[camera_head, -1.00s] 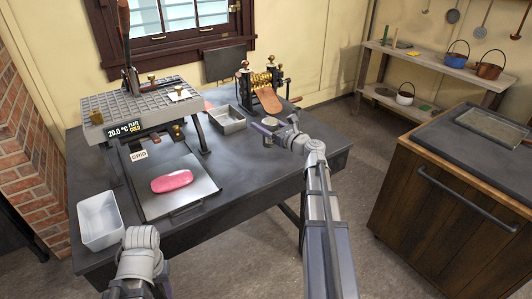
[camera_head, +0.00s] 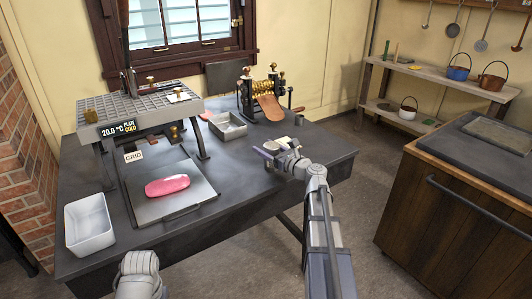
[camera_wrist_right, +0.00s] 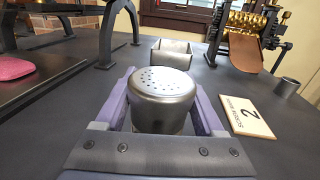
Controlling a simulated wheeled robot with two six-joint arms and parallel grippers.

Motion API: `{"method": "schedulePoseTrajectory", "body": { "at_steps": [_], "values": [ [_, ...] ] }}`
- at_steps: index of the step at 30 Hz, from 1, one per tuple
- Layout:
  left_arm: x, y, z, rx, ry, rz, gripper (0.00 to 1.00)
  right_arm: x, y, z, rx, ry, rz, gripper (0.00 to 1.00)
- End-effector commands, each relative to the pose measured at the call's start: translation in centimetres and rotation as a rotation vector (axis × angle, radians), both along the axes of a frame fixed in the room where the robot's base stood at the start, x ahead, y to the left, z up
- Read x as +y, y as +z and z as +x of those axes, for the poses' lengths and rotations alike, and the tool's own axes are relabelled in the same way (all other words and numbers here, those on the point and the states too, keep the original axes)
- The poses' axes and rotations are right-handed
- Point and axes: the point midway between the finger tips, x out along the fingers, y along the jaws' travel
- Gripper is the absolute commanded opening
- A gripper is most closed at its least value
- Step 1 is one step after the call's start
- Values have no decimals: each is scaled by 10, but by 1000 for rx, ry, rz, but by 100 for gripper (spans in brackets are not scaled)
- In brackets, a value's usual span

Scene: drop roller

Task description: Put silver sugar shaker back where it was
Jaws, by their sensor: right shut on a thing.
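The silver sugar shaker (camera_wrist_right: 165,100) has a domed lid with many small holes. It stands upright between the purple-grey fingers of my right gripper (camera_wrist_right: 165,112), which is shut on it. Its lower part is hidden, so I cannot tell whether its base touches the table. In the head view my right gripper (camera_head: 270,152) is low over the right part of the dark table (camera_head: 240,180). My left gripper is out of view; only part of that arm shows.
A metal tray (camera_head: 228,126) and a brass roller machine (camera_head: 262,97) stand behind the gripper. A gridded plate stand (camera_head: 140,112), a pink slab (camera_head: 167,187) and a white bin (camera_head: 89,224) are on the left. The table's middle front is clear.

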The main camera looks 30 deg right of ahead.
Motion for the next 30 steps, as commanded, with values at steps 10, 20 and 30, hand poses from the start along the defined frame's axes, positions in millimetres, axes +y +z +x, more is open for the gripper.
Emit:
{"method": "schedulePoseTrajectory", "body": {
  "at_steps": [10, 20, 30],
  "values": [
    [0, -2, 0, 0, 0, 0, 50, 0, -2, 0, 0, 0, 0, 76],
    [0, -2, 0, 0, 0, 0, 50, 0, -2, 0, 0, 0, 0, 100],
    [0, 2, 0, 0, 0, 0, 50, -5, 2, -21, 0, -4, 0, 100]
  ]
}}
